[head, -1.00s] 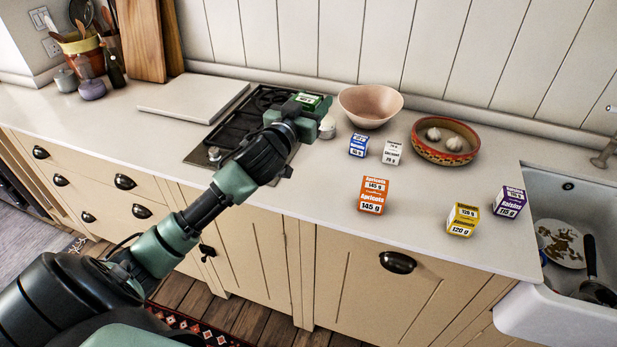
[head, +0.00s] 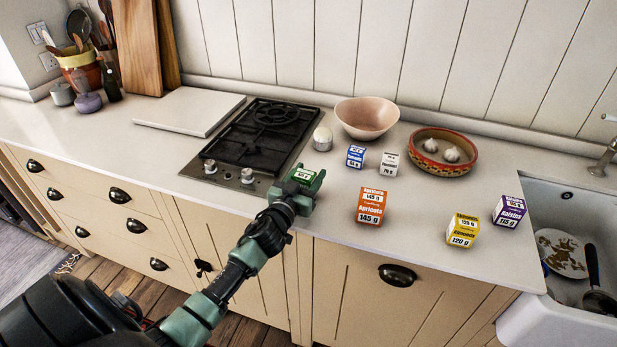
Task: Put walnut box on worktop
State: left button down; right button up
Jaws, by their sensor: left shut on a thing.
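A small green box with a white label (head: 303,175) is between the fingers of my left gripper (head: 304,182) in the head view. Its print is too small to read, but it is the only green box and I take it as the walnut box. My left gripper is shut on it, and the fingers hide its lower part. It is over the front part of the pale worktop (head: 340,218), just right of the hob. I cannot tell whether it touches the surface. My right gripper is not in view.
An orange apricots box (head: 370,206) stands right of the gripper. Blue (head: 356,156) and white (head: 389,163) boxes stand behind it. Yellow almonds (head: 463,230) and purple raisins (head: 508,210) boxes stand near the sink (head: 533,192). The hob (head: 245,145) is left. Bare worktop surrounds the orange box.

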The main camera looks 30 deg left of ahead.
pick_arm(q)
jog(key=shift+f, duration=0.25)
jog(key=shift+f, duration=0.15)
jog(key=c, duration=0.6)
grip_release()
